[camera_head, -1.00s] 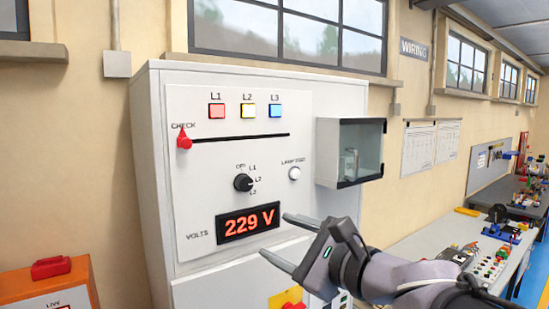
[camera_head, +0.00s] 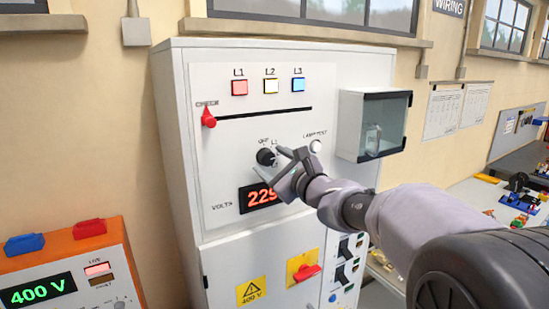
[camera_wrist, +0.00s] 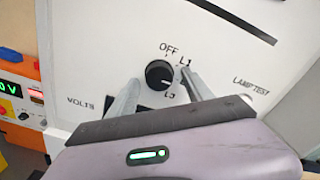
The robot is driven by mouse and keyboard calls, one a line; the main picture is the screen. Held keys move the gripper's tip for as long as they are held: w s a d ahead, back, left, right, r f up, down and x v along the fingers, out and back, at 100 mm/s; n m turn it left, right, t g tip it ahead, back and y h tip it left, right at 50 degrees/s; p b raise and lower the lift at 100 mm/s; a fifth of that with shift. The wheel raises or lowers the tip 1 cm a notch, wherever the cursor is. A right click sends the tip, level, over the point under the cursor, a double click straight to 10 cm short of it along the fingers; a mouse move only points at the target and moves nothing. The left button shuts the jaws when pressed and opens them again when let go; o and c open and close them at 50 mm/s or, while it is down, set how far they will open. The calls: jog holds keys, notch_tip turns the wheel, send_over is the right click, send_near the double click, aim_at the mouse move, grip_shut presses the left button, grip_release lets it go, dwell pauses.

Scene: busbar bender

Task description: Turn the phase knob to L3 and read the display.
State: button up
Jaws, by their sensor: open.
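The black phase knob (camera_head: 266,157) sits on the white cabinet's panel, below the OFF label. In the wrist view the knob (camera_wrist: 159,74) lies between my two fingers, with OFF above, L1 at upper right and L3 below; L2 is hidden. I cannot tell surely where its pointer stands. My gripper (camera_head: 271,171) is open, its fingertips near the panel on either side of the knob; contact cannot be told. The red-lit volts display (camera_head: 258,197) shows "22", its right part hidden by my gripper.
A white LAMP TEST button (camera_head: 315,146) is right of the knob. A glass-fronted box (camera_head: 375,125) juts out at right. An orange unit (camera_head: 70,265) reads 400 V.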

jog(key=shift+c, duration=0.5)
grip_shut()
jog(key=shift+m, duration=0.3)
jog(key=m, duration=0.4)
jog(key=shift+a+p, duration=0.1)
jog(key=shift+p, duration=0.2)
jog(key=shift+s+m+p, duration=0.1)
jog(key=shift+m+p, duration=0.55)
jog(key=shift+m, duration=1.45)
